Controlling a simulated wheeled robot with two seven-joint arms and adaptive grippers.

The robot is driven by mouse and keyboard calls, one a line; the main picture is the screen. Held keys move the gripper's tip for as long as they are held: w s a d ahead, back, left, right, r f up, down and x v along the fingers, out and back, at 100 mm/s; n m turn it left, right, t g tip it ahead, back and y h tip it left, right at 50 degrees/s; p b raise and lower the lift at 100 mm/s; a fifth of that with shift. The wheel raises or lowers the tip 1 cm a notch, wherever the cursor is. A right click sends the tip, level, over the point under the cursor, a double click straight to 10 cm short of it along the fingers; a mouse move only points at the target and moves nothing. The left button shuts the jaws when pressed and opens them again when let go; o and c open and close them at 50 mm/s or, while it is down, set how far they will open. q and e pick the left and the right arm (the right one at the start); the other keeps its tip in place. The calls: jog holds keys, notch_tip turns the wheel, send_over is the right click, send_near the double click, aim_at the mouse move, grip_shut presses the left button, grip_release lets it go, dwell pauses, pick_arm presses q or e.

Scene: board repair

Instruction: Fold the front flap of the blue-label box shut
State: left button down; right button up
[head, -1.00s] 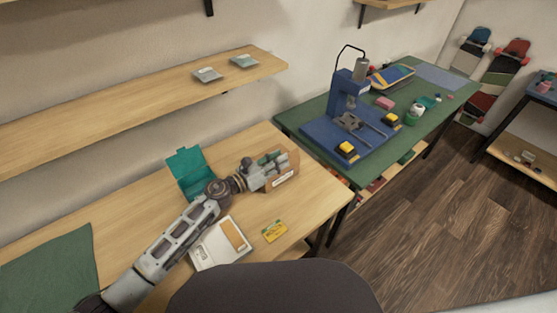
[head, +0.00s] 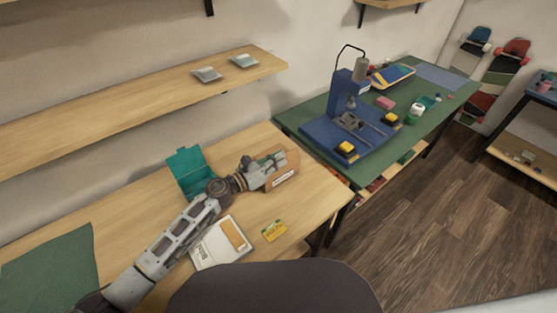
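A small brown cardboard box (head: 284,181) with a pale label on its near side stands near the right end of the wooden table. My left gripper (head: 280,164) is over and against this box and hides most of its top and its flaps. I cannot tell whether its fingers are open or shut. A blue label is not visible on the box from here. A teal box (head: 188,160) with its lid raised stands behind my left forearm, which partly covers it. My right gripper is not in view.
A white-and-orange flat item (head: 222,243) and a yellow card (head: 275,230) lie in front of the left gripper on the wooden table (head: 312,196). A green mat (head: 50,268) lies at the left. A blue press (head: 345,115) stands on the green table beyond.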

pick_arm(q)
jog(key=shift+w+a+f+n, duration=0.2)
jog(key=shift+w+n, duration=0.1)
jog(key=shift+n, duration=0.6)
jog(key=shift+w+a+f+n, duration=0.2)
jog(key=shift+w+n, duration=0.1)
jog(key=shift+n, duration=0.6)
jog(key=c, duration=1.7)
grip_release()
jog(key=v, duration=1.2)
